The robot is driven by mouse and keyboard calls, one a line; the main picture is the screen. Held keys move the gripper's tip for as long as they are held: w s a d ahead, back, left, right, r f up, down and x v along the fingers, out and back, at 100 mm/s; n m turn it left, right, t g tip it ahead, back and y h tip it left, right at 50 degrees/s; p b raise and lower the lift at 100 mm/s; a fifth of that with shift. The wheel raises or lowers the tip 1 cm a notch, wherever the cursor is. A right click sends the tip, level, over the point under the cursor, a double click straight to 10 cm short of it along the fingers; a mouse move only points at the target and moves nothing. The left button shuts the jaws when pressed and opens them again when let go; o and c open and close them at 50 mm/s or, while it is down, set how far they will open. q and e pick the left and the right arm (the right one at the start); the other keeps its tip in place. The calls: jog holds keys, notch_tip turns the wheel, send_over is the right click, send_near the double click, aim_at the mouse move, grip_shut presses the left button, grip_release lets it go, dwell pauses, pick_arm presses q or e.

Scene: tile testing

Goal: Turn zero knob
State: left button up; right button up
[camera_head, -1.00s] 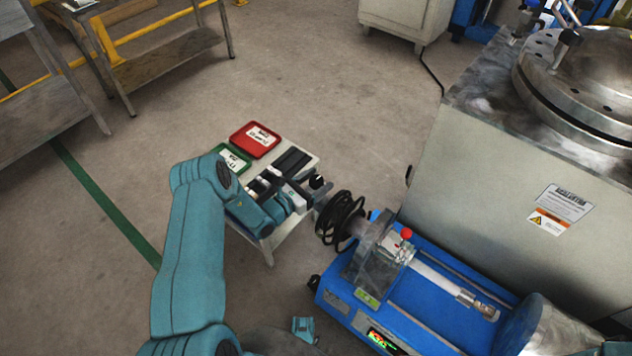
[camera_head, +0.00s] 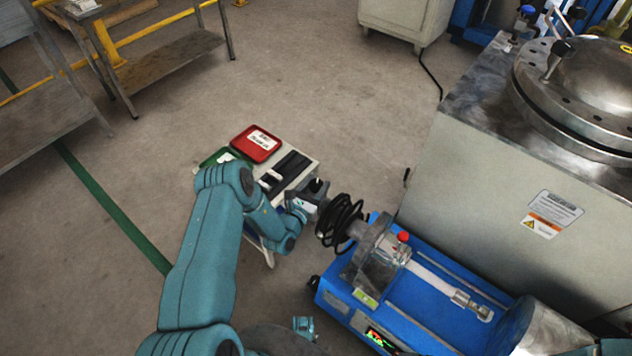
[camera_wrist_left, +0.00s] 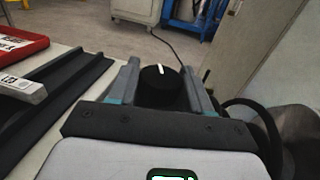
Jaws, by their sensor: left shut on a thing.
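The black round knob (camera_wrist_left: 160,86) carries a white pointer mark and sits between the two fingers of my left gripper (camera_wrist_left: 163,88) in the left wrist view. The fingers are shut on it, one on each side. The pointer mark is near upright in that view. In the head view, the dark knob (camera_head: 317,186) is small, at the right side of the little white table, with my left gripper (camera_head: 313,196) at it. The gripper's wrist hides part of what lies below.
A red tray (camera_head: 256,143) and a partly hidden green tray (camera_head: 211,160) lie on the small white table (camera_head: 306,172). Black coiled hoses (camera_head: 340,222) and a blue test machine (camera_head: 420,300) stand close on the right.

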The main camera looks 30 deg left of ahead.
pick_arm(q)
jog(key=shift+n+g+y+p, duration=0.35)
jog(key=shift+n+y, duration=0.55)
jog(key=shift+y, duration=0.8)
jog(key=o, duration=0.9)
jog(key=shift+o, duration=0.2)
jog(key=p+v, duration=0.3)
jog(key=v, duration=1.3)
jog(key=shift+p, duration=0.4)
jog(key=shift+s, duration=0.15)
